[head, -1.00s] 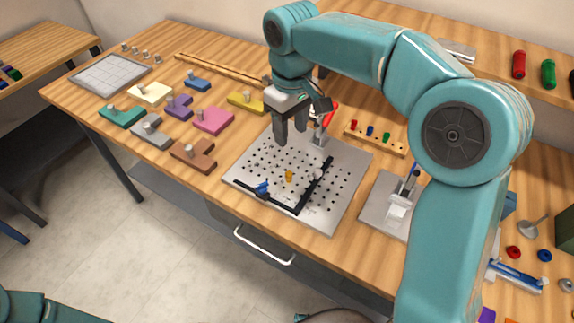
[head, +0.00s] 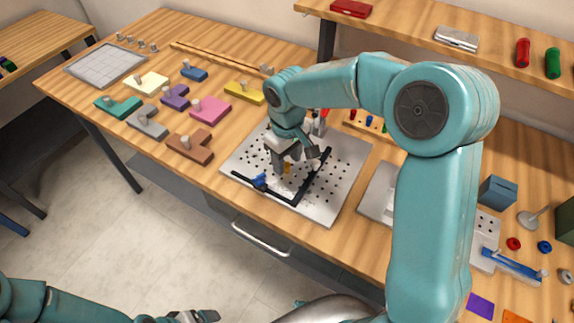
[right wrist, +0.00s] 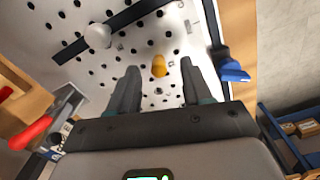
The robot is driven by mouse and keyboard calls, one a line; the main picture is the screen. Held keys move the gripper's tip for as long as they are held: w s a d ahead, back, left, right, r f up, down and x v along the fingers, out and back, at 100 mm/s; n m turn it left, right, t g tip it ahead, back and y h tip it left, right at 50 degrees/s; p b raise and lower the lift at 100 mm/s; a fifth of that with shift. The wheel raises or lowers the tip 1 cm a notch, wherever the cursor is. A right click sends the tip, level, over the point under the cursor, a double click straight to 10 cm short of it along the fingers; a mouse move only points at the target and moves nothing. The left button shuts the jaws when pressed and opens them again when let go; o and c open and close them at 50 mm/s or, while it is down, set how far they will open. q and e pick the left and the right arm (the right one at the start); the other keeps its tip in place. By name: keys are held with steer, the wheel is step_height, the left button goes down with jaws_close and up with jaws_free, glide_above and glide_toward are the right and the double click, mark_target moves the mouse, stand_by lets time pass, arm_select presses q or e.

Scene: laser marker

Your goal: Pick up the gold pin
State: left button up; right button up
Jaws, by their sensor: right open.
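The gold pin (head: 287,168) stands on the perforated metal plate (head: 335,200), inside the corner made by black bars. In the right wrist view the gold pin (right wrist: 159,66) lies just beyond and between the fingertips. My right gripper (head: 287,163) is low over the plate, right at the pin in the head view; in the right wrist view its two fingers (right wrist: 158,75) are apart with nothing between them. Part of my left arm shows at the lower left of the head view, with its gripper (head: 195,316) at the bottom edge; its jaw state is unclear.
A blue clamp (head: 260,181) and black bars (head: 308,188) edge the pin's area. A white knob (right wrist: 98,36) stands nearby. A red-handled part (right wrist: 30,133) is close to the gripper's left in the wrist view. Coloured puzzle blocks (head: 210,110) lie left on the table.

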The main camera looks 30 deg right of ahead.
step_height(320, 180, down, 2)
steer(key=shift+w+f, duration=0.15)
steer(key=shift+f, duration=0.1)
steer(key=shift+r, duration=0.1)
steer(key=shift+c, duration=0.3)
jaws_close()
